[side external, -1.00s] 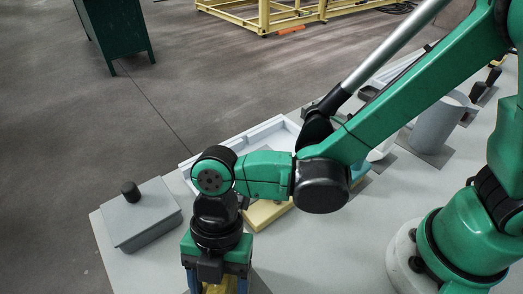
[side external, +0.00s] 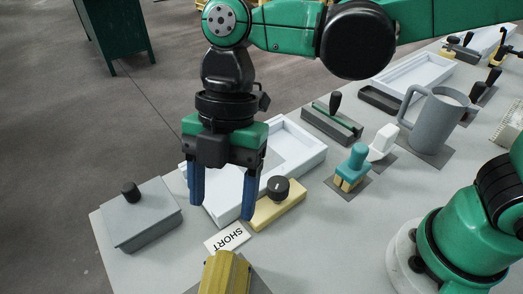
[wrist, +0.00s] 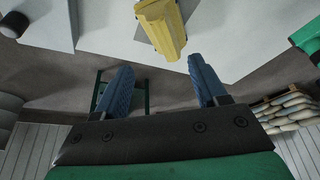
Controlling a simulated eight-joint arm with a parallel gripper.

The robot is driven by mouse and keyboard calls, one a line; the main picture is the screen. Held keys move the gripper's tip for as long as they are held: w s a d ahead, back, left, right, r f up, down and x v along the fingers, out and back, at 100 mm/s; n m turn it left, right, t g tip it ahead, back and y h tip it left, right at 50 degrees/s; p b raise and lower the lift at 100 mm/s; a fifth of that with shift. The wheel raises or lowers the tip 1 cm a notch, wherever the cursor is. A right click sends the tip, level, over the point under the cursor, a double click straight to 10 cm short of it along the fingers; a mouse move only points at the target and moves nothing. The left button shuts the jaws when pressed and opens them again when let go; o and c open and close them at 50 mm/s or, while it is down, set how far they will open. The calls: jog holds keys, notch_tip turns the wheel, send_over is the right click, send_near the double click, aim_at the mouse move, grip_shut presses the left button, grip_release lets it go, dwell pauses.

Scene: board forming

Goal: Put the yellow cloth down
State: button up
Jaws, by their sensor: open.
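The yellow cloth (side external: 226,273) rests on a grey mat (side external: 258,284) at the near edge of the table, partly cut off by the frame in the side view. It also shows in the wrist view (wrist: 162,27), beyond the fingertips. My gripper (side external: 221,207) is open and empty, its two blue fingers pointing down, raised above the table and apart from the cloth. The fingers also show in the wrist view (wrist: 158,75) with nothing between them.
A grey lidded box (side external: 142,222) stands at the left. A white tray (side external: 309,151) and a yellow block with a black knob (side external: 290,207) lie behind my gripper, near a SHORT label (side external: 227,238). A grey jug (side external: 434,122) stands at the right.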

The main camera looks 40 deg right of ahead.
jog(key=w+d+m+t, duration=0.1)
jog(key=d+m, duration=0.3)
jog(key=w+d+m+t, duration=0.1)
jog(key=d+m+t, duration=0.1)
jog(key=d+m, duration=0.2)
jog(key=w+d+m+t, duration=0.2)
jog(key=d+m, duration=0.2)
jog(key=m, duration=0.1)
jog(key=d+m+t+h, duration=0.3)
jog(key=d+m+t, duration=0.1)
jog(key=d+m, duration=0.6)
jog(key=shift+d+f+m+t, duration=0.15)
jog(key=shift+f+m+t, duration=0.25)
jog(key=shift+m, duration=0.5)
